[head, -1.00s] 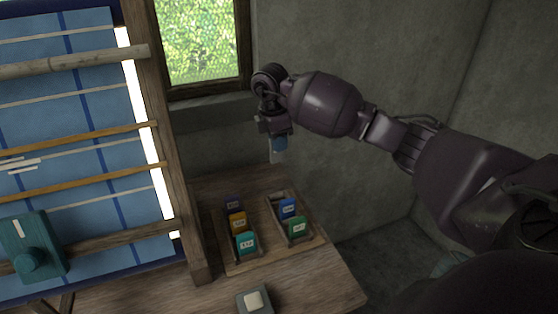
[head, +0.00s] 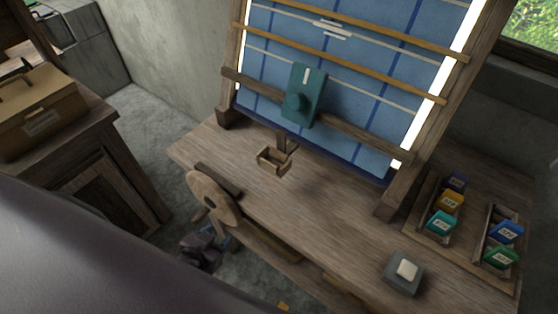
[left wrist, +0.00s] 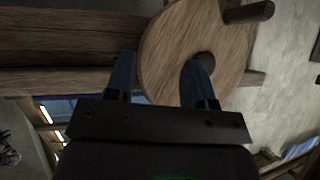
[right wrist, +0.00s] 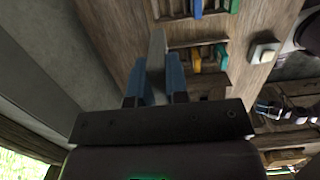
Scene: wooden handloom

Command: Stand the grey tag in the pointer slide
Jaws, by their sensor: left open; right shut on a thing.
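A grey tag (right wrist: 157,52), thin and seen nearly edge-on, is between the blue fingers of my right gripper (right wrist: 154,80), which is shut on it. That gripper is not in the head view. A teal block (head: 306,96) with a knob and a white mark sits on the loom's lower wooden bar. A small open wooden holder (head: 273,161) stands on the bench below it. I cannot tell for certain which is the pointer slide. My left gripper (head: 212,246) is open and empty, low beside the wooden wheel (head: 214,198); the wheel fills much of the left wrist view (left wrist: 190,40).
Two wooden trays at the bench's right end hold coloured tags, including a teal tag (head: 441,221) and a green tag (head: 501,257). A grey block with a pale top (head: 405,271) is near the front edge. The bench middle is clear. A wooden box (head: 38,112) stands on the left cabinet.

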